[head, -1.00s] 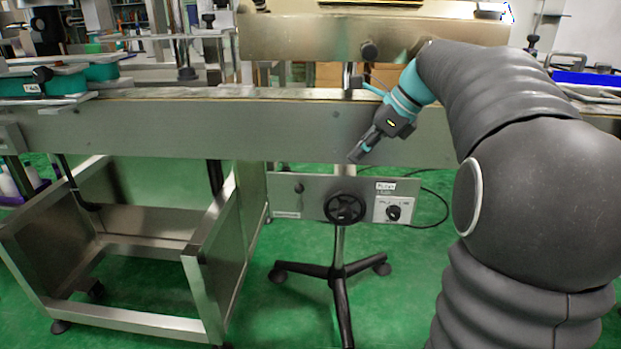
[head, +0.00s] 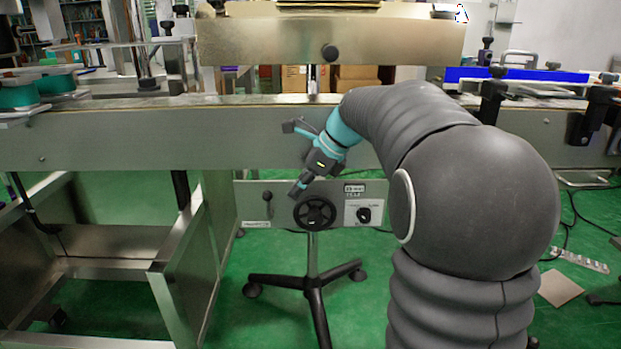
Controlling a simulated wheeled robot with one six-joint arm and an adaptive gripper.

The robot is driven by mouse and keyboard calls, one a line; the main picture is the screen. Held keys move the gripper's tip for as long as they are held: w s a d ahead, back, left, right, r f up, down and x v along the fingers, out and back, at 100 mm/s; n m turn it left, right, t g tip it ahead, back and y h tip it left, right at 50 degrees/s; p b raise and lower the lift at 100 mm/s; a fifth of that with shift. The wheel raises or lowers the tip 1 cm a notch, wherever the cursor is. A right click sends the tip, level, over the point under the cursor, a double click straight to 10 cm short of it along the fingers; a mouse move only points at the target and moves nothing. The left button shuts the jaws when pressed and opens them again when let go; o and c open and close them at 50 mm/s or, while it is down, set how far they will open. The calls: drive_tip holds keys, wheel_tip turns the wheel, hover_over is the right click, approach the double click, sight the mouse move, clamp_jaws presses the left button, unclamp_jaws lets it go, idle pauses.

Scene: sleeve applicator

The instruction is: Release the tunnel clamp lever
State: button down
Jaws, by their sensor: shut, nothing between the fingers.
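A grey control panel (head: 290,222) stands on a post in front of the conveyor. A small upright lever with a black ball knob (head: 267,196) is at the panel's left, above a white label too small to read. A round black knob (head: 330,53) sits on the front of the metal tunnel housing (head: 400,40). I cannot tell for sure which of the two is the clamp lever. My gripper (head: 297,190) is shut and empty, tilted down to the left. It appears just above the handwheel, right of the panel lever, and apart from the lever.
A black handwheel (head: 315,213) and a rotary switch (head: 364,214) are on the same panel. The long conveyor side (head: 120,137) runs behind my arm. A metal frame (head: 185,265) stands at left. The post has a black splayed base (head: 305,281) on green floor.

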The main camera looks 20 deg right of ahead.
sight(280, 187)
drive_tip(key=shift+w+a+f, duration=0.1)
drive_tip(key=shift+w+a, duration=0.35)
drive_tip(key=shift+a, duration=0.35)
drive_tip(key=shift+w+a+f, duration=0.1)
drive_tip(key=shift+w+a, duration=0.35)
drive_tip(key=shift+a, duration=0.3)
drive_tip(key=shift+r, duration=0.1)
drive_tip(key=shift+a+r+p, duration=0.1)
drive_tip(key=shift+a+p, duration=0.05)
drive_tip(key=shift+p, duration=0.2)
drive_tip(key=shift+a+h+p, duration=0.1)
drive_tip(key=shift+h+p, duration=0.2)
